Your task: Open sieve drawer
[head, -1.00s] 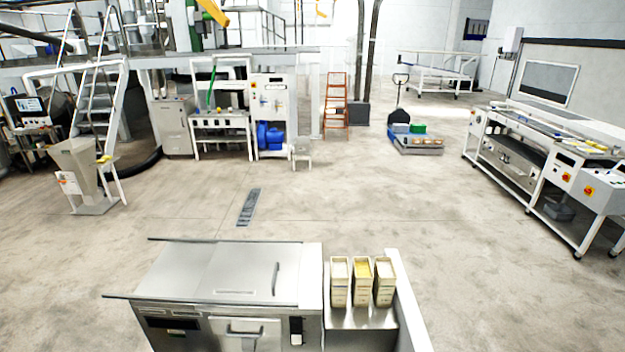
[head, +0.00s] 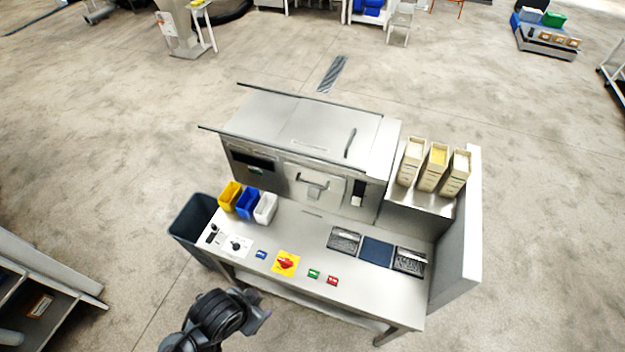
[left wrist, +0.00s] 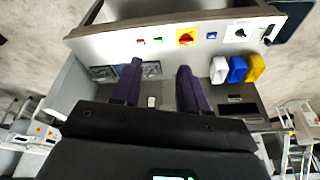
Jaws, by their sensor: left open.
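The sieve drawer (head: 330,196) looks to be the pale front panel in the middle of the steel machine (head: 290,125), with a bar handle (head: 313,184). It looks shut. In the head view my left arm's dark end (head: 225,315) is at the bottom, in front of the bench and well apart from the handle; its fingers do not show clearly there. In the left wrist view my left gripper (left wrist: 160,72) has two dark fingers spread apart with nothing between them. The drawer handle cannot be made out in that view. My right gripper is not in view.
A steel bench top (head: 300,232) with buttons and a red-yellow switch (head: 286,263) lies before the machine. Yellow, blue and white bins (head: 248,203) stand at its left. Three cream containers (head: 433,167) stand right. A dark bin (head: 193,227) stands beside the bench.

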